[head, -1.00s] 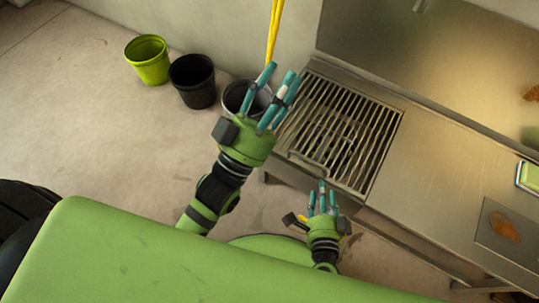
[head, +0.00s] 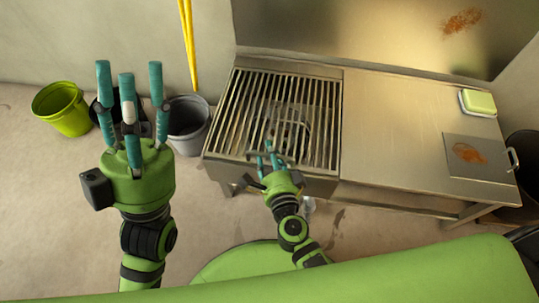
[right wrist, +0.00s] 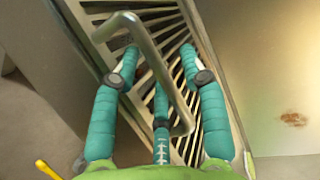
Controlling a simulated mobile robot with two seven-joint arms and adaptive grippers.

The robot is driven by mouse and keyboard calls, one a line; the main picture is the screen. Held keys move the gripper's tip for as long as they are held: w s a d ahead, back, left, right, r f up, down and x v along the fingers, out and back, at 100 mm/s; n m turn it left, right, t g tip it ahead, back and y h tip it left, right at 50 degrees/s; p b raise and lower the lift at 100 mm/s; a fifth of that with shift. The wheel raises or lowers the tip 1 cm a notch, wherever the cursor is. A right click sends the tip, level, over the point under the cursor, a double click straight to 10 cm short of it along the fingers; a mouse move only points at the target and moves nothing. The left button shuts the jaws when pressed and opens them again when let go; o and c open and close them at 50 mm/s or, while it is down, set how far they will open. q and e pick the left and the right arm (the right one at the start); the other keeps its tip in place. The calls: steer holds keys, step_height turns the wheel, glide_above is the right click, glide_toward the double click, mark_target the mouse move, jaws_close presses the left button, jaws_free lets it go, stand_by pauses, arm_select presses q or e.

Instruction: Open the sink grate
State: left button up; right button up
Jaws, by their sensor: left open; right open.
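The slatted metal sink grate (head: 318,115) lies flat over the sink at the left end of the steel counter. It also shows in the right wrist view (right wrist: 200,45), with its bent metal bar handle (right wrist: 152,58) crossing in front of the slats. My right gripper (head: 268,148) is open at the grate's front edge, by the handle. In the right wrist view its fingers (right wrist: 160,75) spread on both sides of the handle; I cannot tell if they touch it. My left gripper (head: 130,72) is open and empty, raised left of the sink with fingers up.
A lime bucket (head: 62,110), a mostly hidden black bucket (head: 103,122) and a grey bucket (head: 188,125) stand on the floor at left. A yellow pole (head: 189,45) leans there.

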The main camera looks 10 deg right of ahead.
jaws_close()
steer(key=shift+r, duration=0.1)
